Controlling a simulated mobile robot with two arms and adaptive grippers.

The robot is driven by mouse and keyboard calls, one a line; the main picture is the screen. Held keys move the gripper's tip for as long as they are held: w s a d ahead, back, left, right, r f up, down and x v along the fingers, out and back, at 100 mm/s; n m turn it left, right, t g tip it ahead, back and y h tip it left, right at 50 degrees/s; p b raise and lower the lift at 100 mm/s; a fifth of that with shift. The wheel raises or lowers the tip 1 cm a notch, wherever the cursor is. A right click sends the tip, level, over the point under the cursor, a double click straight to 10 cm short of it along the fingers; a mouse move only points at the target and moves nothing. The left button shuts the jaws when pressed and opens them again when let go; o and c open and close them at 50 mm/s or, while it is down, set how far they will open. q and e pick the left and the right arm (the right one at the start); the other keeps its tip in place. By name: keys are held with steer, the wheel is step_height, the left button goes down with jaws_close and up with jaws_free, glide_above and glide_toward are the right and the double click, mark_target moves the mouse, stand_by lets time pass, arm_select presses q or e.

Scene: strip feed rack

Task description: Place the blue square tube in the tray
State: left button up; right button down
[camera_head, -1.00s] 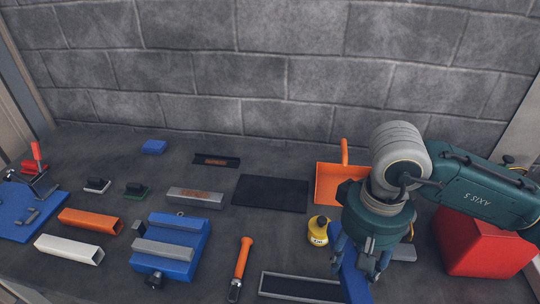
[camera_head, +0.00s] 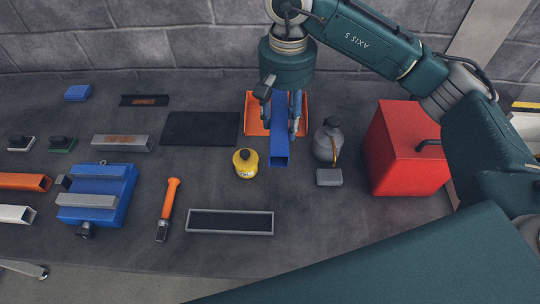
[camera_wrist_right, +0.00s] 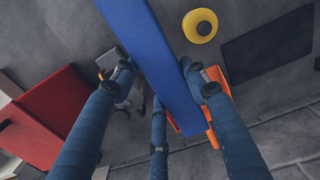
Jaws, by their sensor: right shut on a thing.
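The blue square tube (camera_head: 280,150) is held in my right gripper (camera_head: 281,128), whose fingers are shut around it. Its open end faces the front of the table, and it appears raised in front of the orange dustpan. In the right wrist view the tube (camera_wrist_right: 150,50) runs diagonally between the fingers of the gripper (camera_wrist_right: 163,80). A shallow grey-rimmed tray (camera_head: 230,234) with a dark, empty inside lies at the table's front, left of and nearer than the tube. My left gripper is not in view.
A yellow bottle (camera_head: 245,165) stands just left of the tube. An orange-handled tool (camera_head: 168,205) and blue fixture (camera_head: 115,205) lie left of the tray.

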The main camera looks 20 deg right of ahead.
step_height(320, 180, down, 5)
steer(key=shift+d+r+p, duration=0.15)
steer(key=shift+r+p, duration=0.05)
steer(key=shift+p, duration=0.45)
steer(key=p, duration=0.2)
glide_above(282, 170)
step_height(282, 170, down, 7)
steer(key=shift+f, duration=1.05)
step_height(282, 170, down, 3)
steer(key=shift+f+p, duration=0.15)
steer(key=shift+p, duration=0.55)
steer(key=shift+f, duration=0.25)
steer(key=c, duration=1.4)
jaws_free()
steer(key=shift+f+b, duration=0.1)
steer(key=shift+b, duration=0.2)
steer(key=o, duration=0.5)
steer(key=shift+c, duration=0.2)
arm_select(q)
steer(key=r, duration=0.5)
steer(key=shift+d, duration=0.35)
